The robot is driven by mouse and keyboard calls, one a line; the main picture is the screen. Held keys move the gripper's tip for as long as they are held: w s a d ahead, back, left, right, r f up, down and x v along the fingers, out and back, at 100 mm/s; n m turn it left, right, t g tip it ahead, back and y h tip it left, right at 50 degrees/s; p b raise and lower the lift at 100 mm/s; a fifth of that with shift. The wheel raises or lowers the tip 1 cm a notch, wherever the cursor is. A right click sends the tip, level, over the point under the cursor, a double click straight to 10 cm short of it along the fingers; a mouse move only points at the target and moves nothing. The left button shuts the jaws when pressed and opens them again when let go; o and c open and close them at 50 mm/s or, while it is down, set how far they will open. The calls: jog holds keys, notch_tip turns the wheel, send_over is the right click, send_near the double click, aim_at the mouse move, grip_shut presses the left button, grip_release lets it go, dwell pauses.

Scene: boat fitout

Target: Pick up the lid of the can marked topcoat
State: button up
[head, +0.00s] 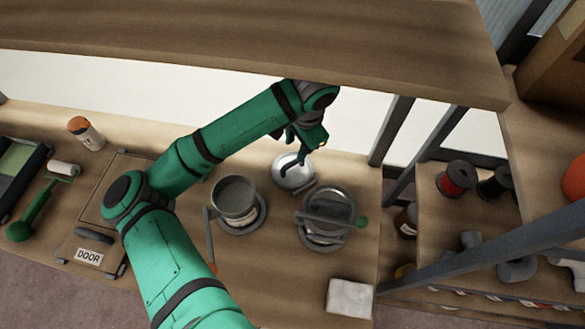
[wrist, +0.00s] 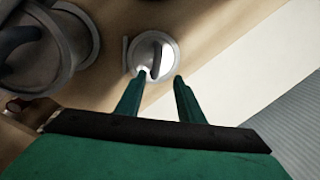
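A round pale metal lid (head: 290,174) with a raised handle lies on the bench behind the cans. The lid also shows in the wrist view (wrist: 145,50), ahead of my fingertips. My gripper (head: 309,142) is open and empty above the lid's far right side. In the wrist view its two fingers (wrist: 160,75) are apart, with the lid's dark handle beyond them, nearer the left finger. An open can of grey paint (head: 234,193) stands front left of the lid. Another can (head: 322,238) stands front right. No topcoat marking is readable.
A brush (head: 335,221) lies across the right can. A white folded cloth (head: 350,298) lies near the front edge. A board marked DOOR (head: 88,256), a roller (head: 38,205) and a bottle (head: 86,133) are at left. A shelf (head: 250,38) overhangs; dark posts (head: 392,130) stand right.

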aim_at(293, 162)
jog(key=f, duration=0.4)
jog(key=shift+w+a, duration=0.25)
jog(key=shift+w, duration=0.05)
jog(key=shift+a+f, duration=0.15)
jog(key=shift+f, duration=1.15)
jog(key=shift+a+f, duration=0.1)
jog(key=shift+f, duration=1.2)
grip_shut()
